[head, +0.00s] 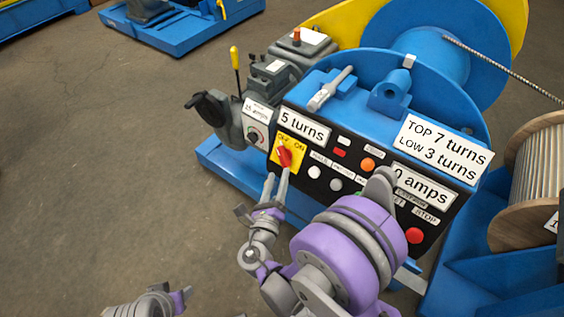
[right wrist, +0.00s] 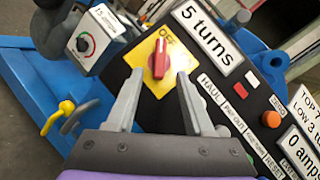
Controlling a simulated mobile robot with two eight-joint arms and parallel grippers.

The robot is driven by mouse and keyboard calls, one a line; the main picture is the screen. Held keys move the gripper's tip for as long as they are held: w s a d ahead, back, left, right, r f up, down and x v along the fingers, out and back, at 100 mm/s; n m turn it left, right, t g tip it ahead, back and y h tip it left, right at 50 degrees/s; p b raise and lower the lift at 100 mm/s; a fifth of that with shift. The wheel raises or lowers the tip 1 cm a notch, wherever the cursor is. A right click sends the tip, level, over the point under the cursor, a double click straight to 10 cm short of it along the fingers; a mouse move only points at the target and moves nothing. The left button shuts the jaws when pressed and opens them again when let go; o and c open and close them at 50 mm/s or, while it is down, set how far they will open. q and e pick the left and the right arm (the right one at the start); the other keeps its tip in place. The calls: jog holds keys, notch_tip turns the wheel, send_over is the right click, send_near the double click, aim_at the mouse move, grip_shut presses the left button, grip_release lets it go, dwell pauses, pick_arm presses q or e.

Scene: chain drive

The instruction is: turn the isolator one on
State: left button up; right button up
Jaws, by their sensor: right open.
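The isolator is a red rotary handle (head: 285,156) on a yellow plate marked OFF and ON, at the upper left of the black control panel. In the right wrist view the red handle (right wrist: 160,58) points towards the OFF lettering. My right gripper (head: 277,174) is open just in front of the plate. In the right wrist view its two fingertips (right wrist: 158,80) lie to either side of the handle's line, with a gap to the handle. I cannot tell how deep that gap is.
Panel buttons, including an orange one (head: 368,164) and a red STOP button (head: 414,235), lie to the right. A grey box with a small dial (head: 253,136) stands close on the left. A wooden reel (head: 530,180) is at the far right. Floor at left is clear.

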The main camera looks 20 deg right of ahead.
aim_at(282, 162)
jog(key=x, duration=0.6)
jog(key=shift+w+d, duration=0.1)
jog(key=shift+c, duration=0.3)
grip_shut()
